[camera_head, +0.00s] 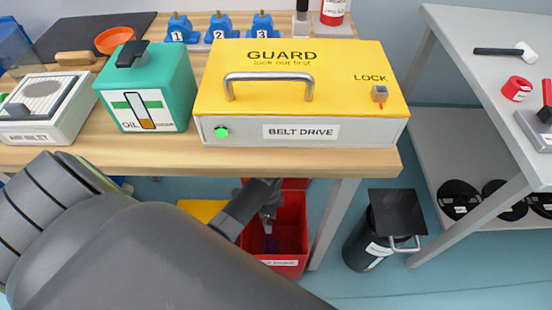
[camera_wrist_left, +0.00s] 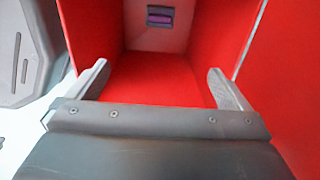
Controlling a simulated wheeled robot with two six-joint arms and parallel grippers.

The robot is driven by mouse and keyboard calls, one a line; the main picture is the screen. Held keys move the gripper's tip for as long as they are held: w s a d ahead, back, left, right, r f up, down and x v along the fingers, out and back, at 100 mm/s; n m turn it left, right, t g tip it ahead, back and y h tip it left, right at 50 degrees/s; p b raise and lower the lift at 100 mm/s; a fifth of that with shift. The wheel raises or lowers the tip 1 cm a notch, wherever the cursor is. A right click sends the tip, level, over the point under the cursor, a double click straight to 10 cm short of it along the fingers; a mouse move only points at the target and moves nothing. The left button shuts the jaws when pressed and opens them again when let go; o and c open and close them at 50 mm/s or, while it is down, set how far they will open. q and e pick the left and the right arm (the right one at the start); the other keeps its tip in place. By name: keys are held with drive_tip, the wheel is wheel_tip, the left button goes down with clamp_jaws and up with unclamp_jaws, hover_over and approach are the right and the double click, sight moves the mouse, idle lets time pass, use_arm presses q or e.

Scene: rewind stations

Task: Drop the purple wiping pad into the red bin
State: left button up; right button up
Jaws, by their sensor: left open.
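The red bin (camera_head: 292,222) stands on the floor below the workbench's front edge, partly hidden by my left arm. Its red walls (camera_wrist_left: 205,35) fill much of the left wrist view. The purple wiping pad (camera_head: 271,243) shows as a small dark purple patch inside the bin. In the left wrist view the pad (camera_wrist_left: 160,16) lies beyond the fingertips, on a greyish surface between the red walls. My left gripper (camera_head: 268,212) is over the bin; in the wrist view the gripper (camera_wrist_left: 158,68) has its fingers wide apart with nothing between them. My right gripper is not in view.
The wooden workbench (camera_head: 120,157) carries a yellow guard box (camera_head: 345,70), a green oil box (camera_head: 160,75) and blue numbered pieces (camera_head: 222,27). A black lidded can (camera_head: 368,240) stands right of the bin. A grey table (camera_head: 470,55) is at the right.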

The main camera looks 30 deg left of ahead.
use_arm(q)
wheel_tip(320, 180, up, 9)
drive_tip(key=p, duration=0.2)
drive_tip(key=shift+p, duration=0.35)
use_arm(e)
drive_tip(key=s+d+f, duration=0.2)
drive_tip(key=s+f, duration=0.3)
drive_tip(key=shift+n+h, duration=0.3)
